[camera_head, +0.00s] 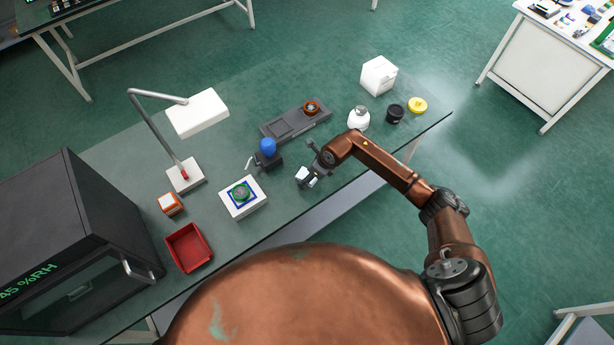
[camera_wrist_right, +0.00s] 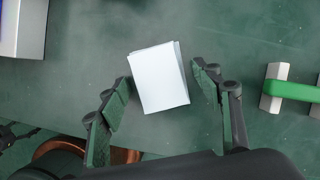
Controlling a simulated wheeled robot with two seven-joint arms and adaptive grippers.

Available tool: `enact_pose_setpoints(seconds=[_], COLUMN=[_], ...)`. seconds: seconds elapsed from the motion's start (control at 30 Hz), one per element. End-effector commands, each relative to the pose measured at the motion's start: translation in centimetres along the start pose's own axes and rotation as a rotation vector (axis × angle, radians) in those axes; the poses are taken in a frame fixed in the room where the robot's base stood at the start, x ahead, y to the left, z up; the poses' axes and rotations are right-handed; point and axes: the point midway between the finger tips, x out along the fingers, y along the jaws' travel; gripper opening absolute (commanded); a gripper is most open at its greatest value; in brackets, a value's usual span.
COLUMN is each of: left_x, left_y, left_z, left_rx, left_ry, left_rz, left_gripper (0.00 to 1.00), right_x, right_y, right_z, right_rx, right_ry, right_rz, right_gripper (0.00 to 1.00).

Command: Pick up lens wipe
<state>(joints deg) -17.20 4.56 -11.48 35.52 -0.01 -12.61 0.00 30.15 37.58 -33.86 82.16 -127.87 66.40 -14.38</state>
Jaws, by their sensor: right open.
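The lens wipe (camera_wrist_right: 160,77) is a white, slightly fanned stack of square sheets lying on the green table. In the right wrist view it sits between the two open fingers of my right gripper (camera_wrist_right: 161,80), with a gap visible on each side. The gripper looks down on it, and its height above the wipe is hard to tell. In the head view my right gripper (camera_head: 309,173) is near the table's front edge, and a white patch at its tips is partly hidden by it. My left gripper is in neither view.
A grey tray (camera_head: 280,127) lies behind. A white bottle (camera_head: 358,119), lamp (camera_head: 197,112), red bin (camera_head: 189,247) and dark cabinet (camera_head: 60,235) are also there.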

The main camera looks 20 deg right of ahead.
Motion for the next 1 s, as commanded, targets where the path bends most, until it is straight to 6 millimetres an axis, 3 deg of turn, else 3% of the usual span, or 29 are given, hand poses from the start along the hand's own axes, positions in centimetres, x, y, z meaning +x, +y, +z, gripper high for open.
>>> enact_pose_setpoints(seconds=[0.47, 1.0], left_x=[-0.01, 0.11], left_y=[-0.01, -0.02], left_z=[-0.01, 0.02], left_rx=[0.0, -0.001], left_ry=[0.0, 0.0], left_rz=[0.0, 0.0], left_gripper=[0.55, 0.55], right_x=[-0.05, -0.98], right_y=[0.01, -0.06], right_z=[0.01, 0.46], right_rx=[0.0, -0.001], right_ry=[0.0, -0.001], right_rz=[0.001, 0.0], right_gripper=[0.31, 0.29])
